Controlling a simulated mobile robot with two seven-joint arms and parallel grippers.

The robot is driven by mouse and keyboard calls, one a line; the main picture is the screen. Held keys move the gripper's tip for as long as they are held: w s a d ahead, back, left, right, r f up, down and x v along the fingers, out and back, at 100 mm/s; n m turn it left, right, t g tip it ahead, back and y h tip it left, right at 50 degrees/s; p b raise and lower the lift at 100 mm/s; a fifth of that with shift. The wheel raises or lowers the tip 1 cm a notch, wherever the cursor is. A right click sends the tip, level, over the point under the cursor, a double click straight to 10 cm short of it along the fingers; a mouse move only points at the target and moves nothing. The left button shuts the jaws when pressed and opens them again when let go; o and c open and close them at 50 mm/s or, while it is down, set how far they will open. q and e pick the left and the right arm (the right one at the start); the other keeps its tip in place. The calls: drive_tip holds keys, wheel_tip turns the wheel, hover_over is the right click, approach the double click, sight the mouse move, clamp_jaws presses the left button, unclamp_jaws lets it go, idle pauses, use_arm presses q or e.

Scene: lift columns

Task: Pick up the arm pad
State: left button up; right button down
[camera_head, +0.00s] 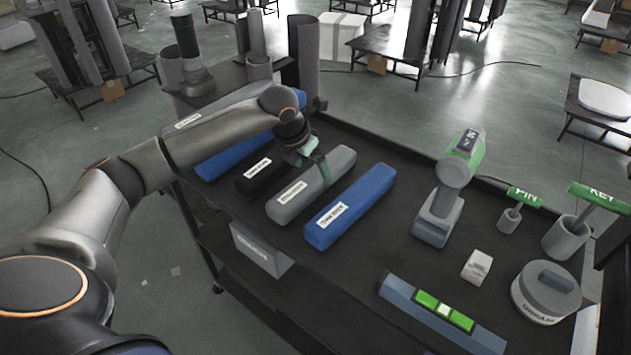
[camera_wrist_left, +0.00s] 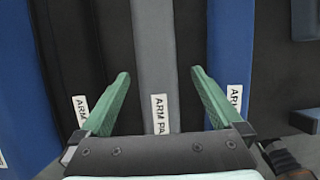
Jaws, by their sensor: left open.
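Long pads lie side by side on the black cart top. A grey arm pad (camera_head: 285,208) with a white label lies between a black pad (camera_head: 252,180) and a blue pad (camera_head: 350,205). In the left wrist view the grey arm pad (camera_wrist_left: 153,45) runs up the middle and its label reads "ARM PA", the rest cut off. My left gripper (camera_head: 314,160) is over the grey pad's far half. Its green fingers (camera_wrist_left: 160,74) are open, one on each side of the grey pad, with nothing held. Whether they touch it I cannot tell. My right gripper is out of view.
Another blue pad (camera_head: 222,160) lies partly under my arm. To the right stand a grey-green handheld tool (camera_head: 447,190), a small white block (camera_head: 477,266), a blue-grey bar (camera_head: 400,292), a round container (camera_head: 545,292) and cups with green-handled tools. Cart top between is clear.

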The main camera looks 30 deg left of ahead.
sight(314, 175)
use_arm(q)
drive_tip(key=x, duration=0.5)
drive_tip(key=shift+w+a+f, duration=0.1)
drive_tip(key=shift+a+f, duration=0.15)
drive_tip(key=shift+f, duration=0.1)
drive_tip(key=shift+c, duration=0.2)
clamp_jaws()
drive_tip(key=shift+r, duration=0.15)
